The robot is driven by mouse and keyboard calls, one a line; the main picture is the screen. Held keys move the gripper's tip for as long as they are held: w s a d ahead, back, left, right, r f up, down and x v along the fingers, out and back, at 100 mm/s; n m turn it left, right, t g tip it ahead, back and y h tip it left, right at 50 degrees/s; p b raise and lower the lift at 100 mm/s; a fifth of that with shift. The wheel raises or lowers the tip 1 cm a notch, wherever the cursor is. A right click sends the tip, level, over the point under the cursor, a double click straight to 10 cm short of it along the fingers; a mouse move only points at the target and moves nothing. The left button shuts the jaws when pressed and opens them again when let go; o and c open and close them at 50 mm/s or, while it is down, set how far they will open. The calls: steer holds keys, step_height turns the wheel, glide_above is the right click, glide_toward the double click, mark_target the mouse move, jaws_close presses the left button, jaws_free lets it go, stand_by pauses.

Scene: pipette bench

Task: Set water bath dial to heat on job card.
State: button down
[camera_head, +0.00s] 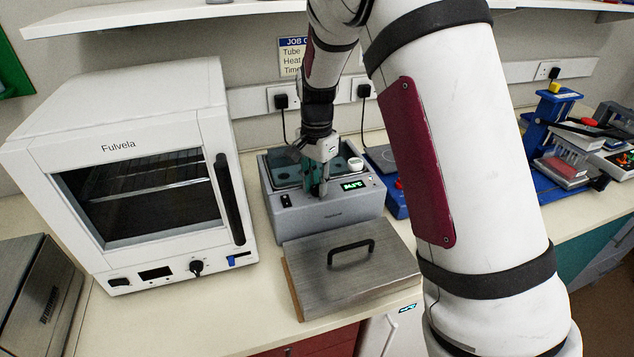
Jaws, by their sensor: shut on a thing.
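The grey water bath (335,220) stands on the bench at the picture's centre. Its small lit display (354,185) shows green digits ending in °C, too small to read surely. My gripper (318,193) points down at the bath's front panel, left of the display. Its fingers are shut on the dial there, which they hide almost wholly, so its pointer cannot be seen. The job card (291,56) hangs on the back wall. "Tube", "Heat" and "Time" show, but my arm covers the values.
A white oven (150,250) stands close on the left. A metal lid with a black handle (350,255) lies in front of the bath. A white round piece (355,164) sits at the bath's top right. Blue equipment (550,115) stands far right, and a shelf (180,12) runs above.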

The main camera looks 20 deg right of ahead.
mark_target(316, 185)
steer(key=c, duration=1.4)
jaws_free()
steer(key=shift+o, duration=0.2)
step_height(316, 185, up, 12)
